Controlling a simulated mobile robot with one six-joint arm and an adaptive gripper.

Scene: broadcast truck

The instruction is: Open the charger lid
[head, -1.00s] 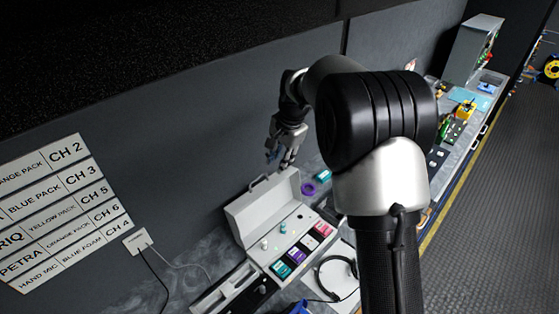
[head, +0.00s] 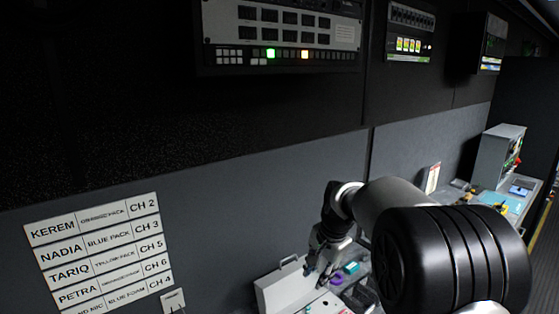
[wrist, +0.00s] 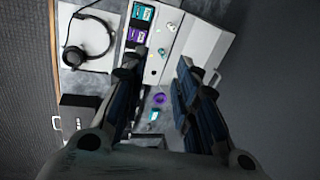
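The charger is a pale box with a row of coloured packs (wrist: 138,36) and a light panel with small knobs (wrist: 161,52). Its lid (wrist: 204,43) stands raised along the back side, with a handle (wrist: 215,79) on its edge. In the head view the lid (head: 282,289) shows at the bottom, and the picture edge cuts off most of the charger. My gripper (wrist: 157,76) is open, its two dark fingers apart with nothing held between them. In the head view my gripper (head: 322,272) is by the lid's right end; I cannot tell if it touches.
A purple ring (wrist: 159,98) and a teal item (wrist: 154,115) lie on the counter beside the charger. A headset (wrist: 88,40) lies in front of it. The wall behind carries a label board (head: 100,250) and rack panels (head: 280,35). A grey cabinet (head: 497,155) stands far right.

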